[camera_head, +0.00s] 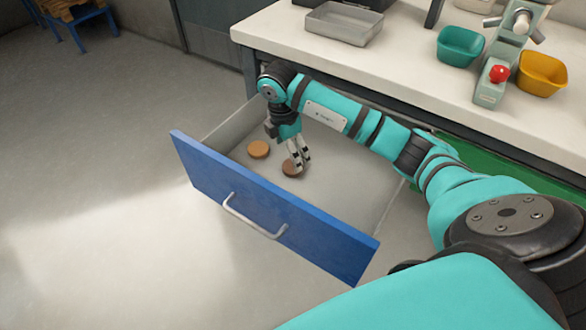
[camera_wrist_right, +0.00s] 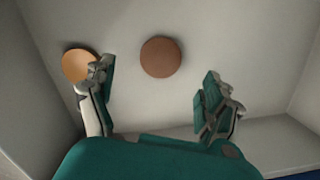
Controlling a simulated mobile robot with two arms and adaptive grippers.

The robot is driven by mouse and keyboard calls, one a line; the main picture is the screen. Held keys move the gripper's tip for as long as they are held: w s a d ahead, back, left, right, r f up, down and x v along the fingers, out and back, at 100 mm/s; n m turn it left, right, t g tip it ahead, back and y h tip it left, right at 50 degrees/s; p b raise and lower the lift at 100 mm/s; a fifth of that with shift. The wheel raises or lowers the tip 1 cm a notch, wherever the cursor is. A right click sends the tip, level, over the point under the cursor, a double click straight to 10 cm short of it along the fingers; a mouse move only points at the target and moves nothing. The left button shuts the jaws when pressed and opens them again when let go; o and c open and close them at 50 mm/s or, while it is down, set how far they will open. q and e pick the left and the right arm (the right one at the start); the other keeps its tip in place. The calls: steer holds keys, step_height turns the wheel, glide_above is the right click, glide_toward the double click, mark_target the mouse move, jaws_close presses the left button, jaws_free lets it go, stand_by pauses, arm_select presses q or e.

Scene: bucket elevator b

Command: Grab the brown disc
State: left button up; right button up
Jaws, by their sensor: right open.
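A brown disc (camera_head: 293,167) lies flat on the floor of the open drawer in the head view. In the right wrist view the brown disc (camera_wrist_right: 161,57) lies ahead of the fingertips, roughly centred between them. An orange-tan disc (camera_head: 258,149) lies to its left in the drawer; in the wrist view it (camera_wrist_right: 80,66) is partly hidden behind the left finger. My right gripper (camera_head: 300,160) points down into the drawer, close above the brown disc and partly covering it. In the wrist view my right gripper (camera_wrist_right: 160,95) is open and empty. My left gripper is not in view.
The drawer has a blue front (camera_head: 265,205) with a metal handle (camera_head: 254,216) and grey walls around my gripper. The worktop (camera_head: 400,65) above it holds a metal tray (camera_head: 344,23), a teal bin (camera_head: 460,46), a yellow bin (camera_head: 542,73) and a device with a red knob (camera_head: 498,74).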

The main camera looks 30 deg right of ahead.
mark_target(287, 166)
steer(key=f, duration=0.5)
steer(key=shift+d+f+b, duration=0.35)
steer(key=shift+b, duration=0.05)
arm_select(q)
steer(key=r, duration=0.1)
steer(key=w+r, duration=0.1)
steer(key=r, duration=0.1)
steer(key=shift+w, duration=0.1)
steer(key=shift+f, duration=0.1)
arm_select(e)
steer(key=c, duration=1.3)
steer(key=shift+r, duration=0.1)
